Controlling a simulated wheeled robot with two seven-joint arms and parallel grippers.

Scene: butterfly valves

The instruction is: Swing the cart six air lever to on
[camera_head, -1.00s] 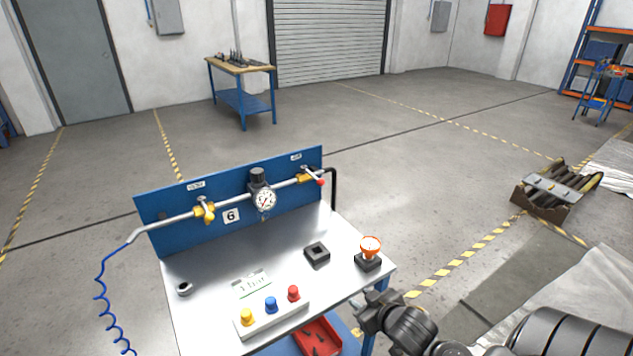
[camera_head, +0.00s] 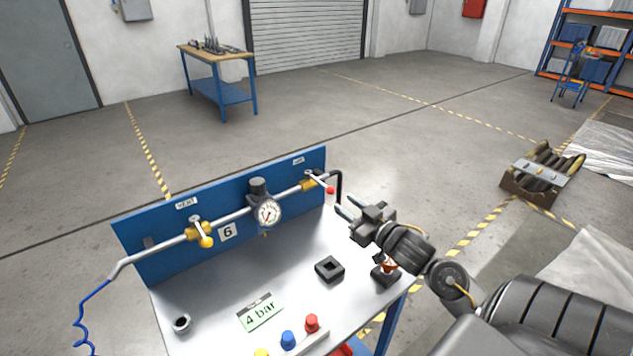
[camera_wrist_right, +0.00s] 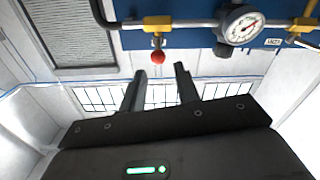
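Cart six is a metal-topped bench (camera_head: 215,300) with an upright blue panel (camera_head: 150,262) marked with a 6 plate (camera_head: 227,231). A pipe runs along the panel with two yellow valves. The right valve's lever (camera_head: 320,182) has a red ball end and slants down to the right; its red ball also shows in the right wrist view (camera_wrist_right: 157,57). The left valve's lever (camera_head: 201,232) has a yellow ball end and points down. My right gripper (camera_head: 344,206) is open and empty, just right of and below the red ball, apart from it. My left gripper is not in view.
A pressure gauge (camera_head: 268,213) sits between the valves. A black bent pipe (camera_head: 339,187) stands at the panel's right end, close to my right gripper. A 4 bar card (camera_head: 260,312), a black square block (camera_head: 329,269) and coloured buttons (camera_head: 288,340) are on the bench top.

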